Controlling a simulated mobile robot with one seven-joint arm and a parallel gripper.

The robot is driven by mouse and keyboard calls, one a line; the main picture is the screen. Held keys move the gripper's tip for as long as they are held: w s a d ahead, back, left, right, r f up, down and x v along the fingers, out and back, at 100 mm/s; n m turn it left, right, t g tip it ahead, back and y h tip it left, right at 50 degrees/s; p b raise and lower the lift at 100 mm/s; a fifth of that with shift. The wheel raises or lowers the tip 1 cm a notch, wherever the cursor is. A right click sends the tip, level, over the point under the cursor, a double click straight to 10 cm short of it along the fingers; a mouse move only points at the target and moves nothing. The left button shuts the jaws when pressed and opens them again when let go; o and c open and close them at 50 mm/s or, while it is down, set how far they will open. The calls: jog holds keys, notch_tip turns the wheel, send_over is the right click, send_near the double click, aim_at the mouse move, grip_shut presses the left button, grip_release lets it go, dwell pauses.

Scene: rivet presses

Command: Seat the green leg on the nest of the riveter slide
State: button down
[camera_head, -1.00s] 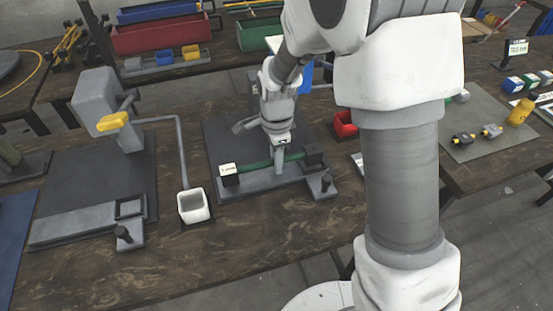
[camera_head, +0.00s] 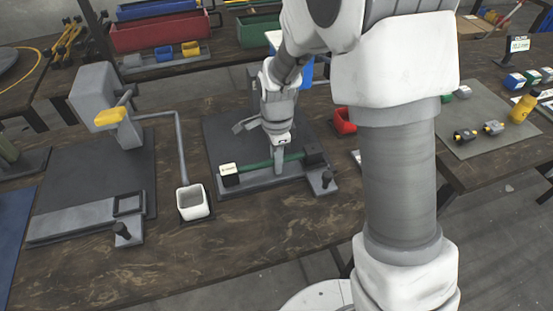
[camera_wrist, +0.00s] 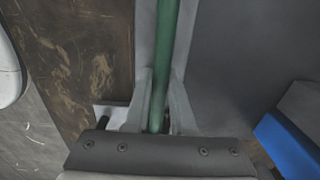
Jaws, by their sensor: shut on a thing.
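The green leg (camera_head: 254,165) is a thin green rod lying level along the slide (camera_head: 262,183) of the middle press, between a white end block (camera_head: 229,173) on the left and a dark block (camera_head: 314,153) on the right. My gripper (camera_head: 279,168) points down and is shut on the leg near its right part. In the wrist view the green leg (camera_wrist: 168,50) runs up from between the two grey fingers (camera_wrist: 159,105), above a light grey strip. Whether the leg touches the nest is hidden by the fingers and too small to tell.
A second press (camera_head: 100,95) with a yellow part and its own slide stands on the left. A white cup (camera_head: 192,202) on a bent pipe stands between the presses. A red bin (camera_head: 344,121) sits right of my gripper. Dark wooden table is bare in front.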

jog(key=c, duration=0.7)
grip_release()
jog(key=shift+r, duration=0.1)
notch_tip(320, 180, up, 17)
jog(key=p, duration=0.3)
jog(key=s+d+r+n+t+p, duration=0.2)
jog(key=s+d+r+n, duration=0.2)
jog(key=s+n, duration=0.1)
jog(key=s+d+r+n+t+p, duration=0.1)
jog(key=s+d+r+n, duration=0.3)
jog(key=s, duration=0.3)
jog(key=s+d+r+n+t+p, duration=0.2)
jog(key=s+d+r+n, duration=0.2)
jog(key=s+r+n, duration=0.1)
jog(key=shift+s+d+r+n+t+p, duration=0.15)
jog(key=shift+s+r+n, duration=0.05)
jog(key=shift+s, duration=0.25)
jog(key=shift+s+d+r+n+t+p, duration=0.1)
jog(key=shift+s+r+n+t+p, duration=0.1)
jog(key=shift+s, duration=0.2)
